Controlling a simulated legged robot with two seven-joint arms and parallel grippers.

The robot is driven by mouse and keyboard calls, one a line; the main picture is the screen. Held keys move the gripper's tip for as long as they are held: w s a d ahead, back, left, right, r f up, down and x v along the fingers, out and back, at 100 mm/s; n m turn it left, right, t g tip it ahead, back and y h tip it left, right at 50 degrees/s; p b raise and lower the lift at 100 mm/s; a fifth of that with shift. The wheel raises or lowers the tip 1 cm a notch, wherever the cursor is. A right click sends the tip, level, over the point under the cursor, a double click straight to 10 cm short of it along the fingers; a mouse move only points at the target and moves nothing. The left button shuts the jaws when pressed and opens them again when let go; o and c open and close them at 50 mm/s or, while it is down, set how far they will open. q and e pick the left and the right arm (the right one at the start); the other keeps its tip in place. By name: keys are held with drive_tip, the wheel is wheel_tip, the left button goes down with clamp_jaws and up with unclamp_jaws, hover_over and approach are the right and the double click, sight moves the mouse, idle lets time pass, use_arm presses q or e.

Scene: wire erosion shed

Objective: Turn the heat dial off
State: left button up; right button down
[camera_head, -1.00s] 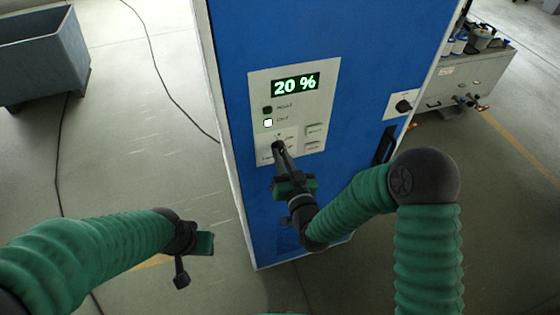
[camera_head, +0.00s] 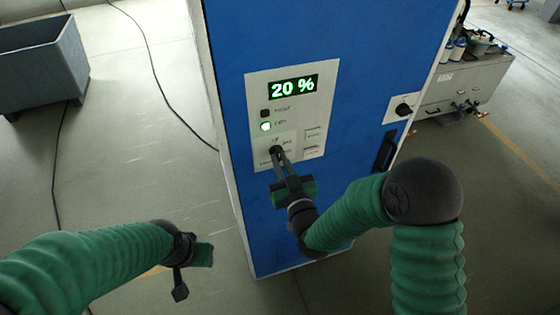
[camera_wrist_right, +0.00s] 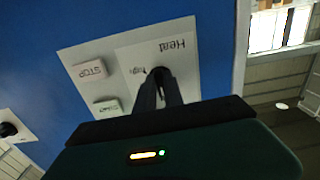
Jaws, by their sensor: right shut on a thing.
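The heat dial (camera_head: 274,150) is a small dark knob on the pale control panel (camera_head: 327,119) of a blue cabinet. It also shows in the right wrist view (camera_wrist_right: 160,73), beside the upside-down words "Heat" and "High". My right gripper (camera_head: 278,154) is shut on the dial, its fingers hiding much of it and its markings.
START (camera_wrist_right: 107,107) and STOP (camera_wrist_right: 89,69) buttons sit beside the dial. A small plate with a black knob (camera_head: 403,109) and a black handle (camera_head: 384,151) are further right. A grey bin (camera_head: 45,72) and cables lie on the left floor; a grey bench (camera_head: 462,86) stands right.

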drive_tip(key=c, duration=1.5)
unclamp_jaws()
drive_tip(key=shift+r, duration=0.35)
drive_tip(key=shift+o, duration=0.2)
drive_tip(key=shift+s, duration=0.15)
drive_tip(key=shift+d+f, duration=0.1)
drive_tip(key=shift+f, duration=0.1)
drive_tip(key=shift+s+d, duration=0.1)
drive_tip(key=shift+s, duration=0.2)
drive_tip(key=p+v, duration=0.7)
drive_tip(key=v, duration=0.4)
drive_tip(key=shift+s, duration=0.15)
